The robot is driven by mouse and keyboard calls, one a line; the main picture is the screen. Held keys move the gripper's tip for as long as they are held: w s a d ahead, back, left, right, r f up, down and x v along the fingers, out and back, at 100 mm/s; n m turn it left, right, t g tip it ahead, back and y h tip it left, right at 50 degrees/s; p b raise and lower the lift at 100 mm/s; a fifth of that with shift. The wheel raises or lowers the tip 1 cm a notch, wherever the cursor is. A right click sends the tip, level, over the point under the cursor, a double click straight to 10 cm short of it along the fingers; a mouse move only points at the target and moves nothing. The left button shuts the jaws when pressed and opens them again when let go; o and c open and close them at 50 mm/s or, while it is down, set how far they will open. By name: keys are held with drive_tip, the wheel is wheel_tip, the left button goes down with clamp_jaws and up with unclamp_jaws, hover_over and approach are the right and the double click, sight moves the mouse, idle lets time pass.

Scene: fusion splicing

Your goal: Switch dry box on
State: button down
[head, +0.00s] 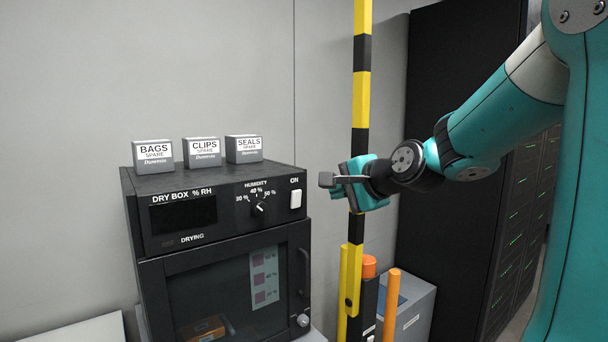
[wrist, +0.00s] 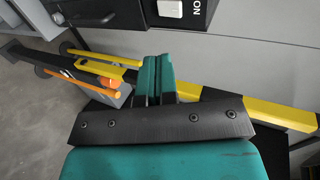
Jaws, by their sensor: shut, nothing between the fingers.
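The dry box (head: 225,232) is a black cabinet with a dark display (head: 183,215), a humidity knob (head: 258,208) and a glass door. Its white ON switch (head: 296,199) is at the upper right of the front panel. In the wrist view the switch (wrist: 170,8) is at the top edge, with the ON label beside it. The display shows no lit digits. My gripper (head: 337,184) is shut and empty, to the right of the switch in the head view and apart from it. In the wrist view my teal fingers (wrist: 155,78) are together, below the switch.
Three small grey boxes, bags (head: 153,155), clips (head: 202,151) and seals (head: 243,148), stand on the dry box. A yellow-and-black striped post (head: 361,90) rises behind my gripper. Dark racks (head: 455,130) stand at the right. Orange-capped posts (head: 391,300) stand low beside the cabinet.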

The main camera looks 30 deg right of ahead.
drive_tip(key=shift+d+r, duration=0.15)
drive_tip(key=shift+d, duration=0.25)
drive_tip(key=shift+w, duration=0.15)
drive_tip(key=p, duration=0.3)
approach(298, 194)
wheel_tip(298, 194, down, 3)
drive_tip(key=w, duration=0.3)
drive_tip(key=w+p, duration=0.2)
drive_tip(key=shift+w+a+r, duration=0.1)
drive_tip(key=shift+a, duration=0.15)
drive_tip(key=shift+w+p, duration=0.45)
drive_tip(key=shift+w, duration=0.15)
